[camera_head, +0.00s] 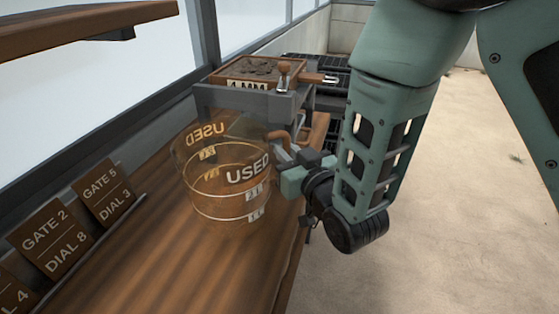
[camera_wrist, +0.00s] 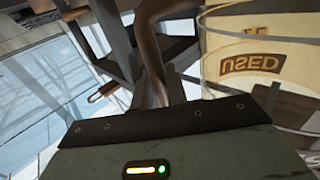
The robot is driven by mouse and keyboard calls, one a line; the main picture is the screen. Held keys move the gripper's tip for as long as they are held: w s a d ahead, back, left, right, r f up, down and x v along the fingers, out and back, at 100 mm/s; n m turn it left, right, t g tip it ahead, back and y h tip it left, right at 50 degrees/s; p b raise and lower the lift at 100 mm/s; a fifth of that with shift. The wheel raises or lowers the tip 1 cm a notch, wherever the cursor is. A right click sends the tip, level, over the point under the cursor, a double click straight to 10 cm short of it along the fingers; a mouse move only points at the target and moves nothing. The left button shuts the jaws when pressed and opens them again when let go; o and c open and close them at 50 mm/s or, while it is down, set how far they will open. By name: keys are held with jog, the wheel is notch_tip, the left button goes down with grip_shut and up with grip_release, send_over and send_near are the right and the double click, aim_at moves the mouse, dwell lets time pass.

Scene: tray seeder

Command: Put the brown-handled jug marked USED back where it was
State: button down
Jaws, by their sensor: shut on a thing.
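The clear jug marked USED (camera_head: 215,185) is in front of the seeder, over the wooden bench (camera_head: 130,265). It looks upright and empty, with pale level lines and small labels on its wall. Its brown handle (camera_head: 277,137) is on the right side, towards my arm. My gripper (camera_head: 287,153) is shut on this handle. In the wrist view the handle (camera_wrist: 152,45) runs up from between the fingers (camera_wrist: 165,88), and the jug wall with its USED label (camera_wrist: 252,62) is at the right. I cannot tell whether the jug's base touches the bench.
The grey seeder (camera_head: 240,100) with a wooden soil-filled tray (camera_head: 258,68) marked 4 MM stands just behind the jug. Black trays (camera_head: 325,75) are behind it. Cards (camera_head: 52,240) lean along the window at left. A wooden shelf (camera_head: 80,28) hangs upper left. The near bench is clear.

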jog(key=shift+w+a+f+b, duration=0.3)
jog(key=shift+w+f+b, duration=0.05)
jog(key=shift+w+f, duration=0.45)
jog(key=shift+w+a+f+b, duration=0.3)
jog(key=shift+w+f, duration=0.35)
jog(key=shift+f, duration=0.4)
jog(key=c, duration=1.4)
grip_release()
jog(key=p+v, duration=0.8)
jog(key=v, duration=0.4)
